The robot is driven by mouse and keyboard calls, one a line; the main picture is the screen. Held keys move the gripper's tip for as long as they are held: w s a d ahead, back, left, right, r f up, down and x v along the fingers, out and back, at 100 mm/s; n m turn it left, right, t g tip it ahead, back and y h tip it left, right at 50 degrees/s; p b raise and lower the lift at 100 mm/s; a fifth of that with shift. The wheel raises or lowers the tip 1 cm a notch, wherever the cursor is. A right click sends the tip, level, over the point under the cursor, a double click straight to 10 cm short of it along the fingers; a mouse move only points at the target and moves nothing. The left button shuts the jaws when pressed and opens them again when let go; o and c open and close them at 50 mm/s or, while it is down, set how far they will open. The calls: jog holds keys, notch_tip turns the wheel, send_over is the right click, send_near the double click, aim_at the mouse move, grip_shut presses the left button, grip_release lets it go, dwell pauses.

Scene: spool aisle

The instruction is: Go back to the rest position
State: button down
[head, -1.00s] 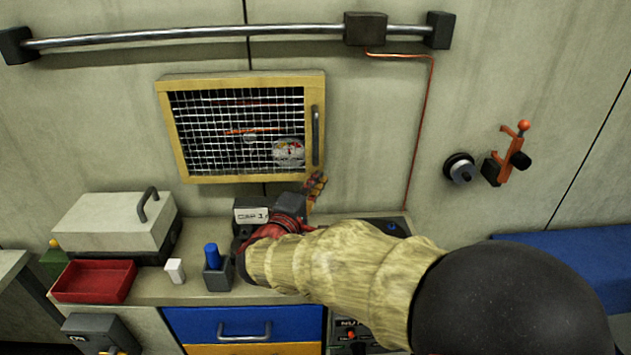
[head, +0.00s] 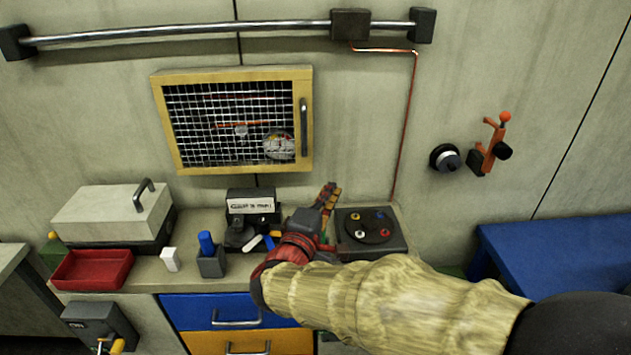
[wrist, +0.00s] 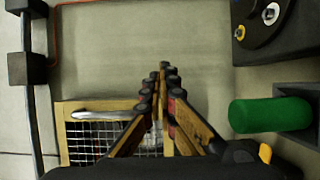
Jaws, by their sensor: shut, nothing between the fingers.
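My gripper (head: 329,194) is shut and empty above the counter, in front of the wall, its fingers pointing up and away. It is just left of a dark box with a round disc (head: 368,226) bearing coloured knobs. In the wrist view my gripper's fingertips (wrist: 165,68) are together, with bare wall beyond them. My arm crosses from the lower right and hides part of the counter.
A mesh-door cabinet (head: 308,130) hangs shut above the counter, below a metal rail (head: 220,34). A labelled box (head: 252,202), blue cylinder in a holder (head: 211,264) and red tray (head: 90,283) stand left. A green cylinder (wrist: 270,115) shows in the wrist view.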

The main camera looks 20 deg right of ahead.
jog(key=shift+s+d, duration=0.35)
jog(key=shift+s, duration=0.3)
jog(key=shift+s+d, duration=0.3)
jog(key=shift+s, duration=0.3)
